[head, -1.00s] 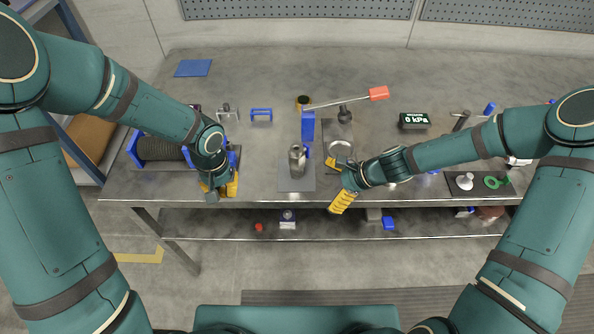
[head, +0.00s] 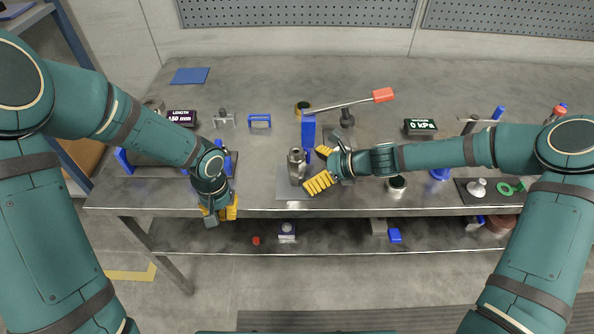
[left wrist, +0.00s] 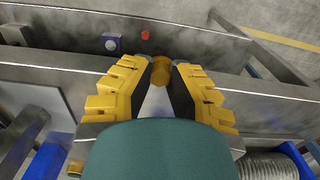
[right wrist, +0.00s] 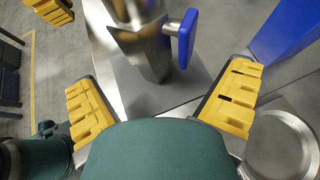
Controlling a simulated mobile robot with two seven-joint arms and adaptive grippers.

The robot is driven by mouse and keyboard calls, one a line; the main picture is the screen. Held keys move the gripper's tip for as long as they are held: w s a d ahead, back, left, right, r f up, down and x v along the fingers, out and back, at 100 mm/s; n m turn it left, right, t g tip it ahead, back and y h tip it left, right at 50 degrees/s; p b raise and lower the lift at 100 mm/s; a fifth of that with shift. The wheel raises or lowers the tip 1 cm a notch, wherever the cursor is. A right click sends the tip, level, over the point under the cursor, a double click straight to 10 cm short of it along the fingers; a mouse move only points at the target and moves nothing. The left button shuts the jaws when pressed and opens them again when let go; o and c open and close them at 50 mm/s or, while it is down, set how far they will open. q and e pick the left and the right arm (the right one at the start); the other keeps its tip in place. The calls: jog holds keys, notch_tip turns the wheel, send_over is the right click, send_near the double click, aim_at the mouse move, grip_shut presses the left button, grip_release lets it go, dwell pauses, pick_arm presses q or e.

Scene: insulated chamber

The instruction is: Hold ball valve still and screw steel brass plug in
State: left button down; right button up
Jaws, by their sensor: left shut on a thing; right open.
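The steel ball valve (head: 297,166) stands upright on a grey plate (head: 292,193) near the bench's front edge. In the right wrist view the valve body (right wrist: 146,48) with its blue handle (right wrist: 187,38) lies ahead, between the fingers. My right gripper (head: 314,168) is open, just right of the valve, and no contact shows. My left gripper (head: 218,217) is left of the valve at the bench's front edge. In the left wrist view it is shut on the brass plug (left wrist: 160,70), held between its fingertips. The plug is hidden in the head view.
A blue post (head: 308,132) stands behind the valve, near a long lever with a red end (head: 383,95). A round steel dish (right wrist: 281,147) lies close to my right gripper. The bench between my left gripper and the valve is clear.

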jog(key=shift+b+x, duration=0.45)
jog(key=shift+x, duration=0.9)
jog(key=shift+c, duration=0.3)
jog(key=c, duration=0.9)
jog(key=c, duration=0.4)
jog(key=shift+s+f, duration=0.1)
jog(key=shift+f, duration=0.1)
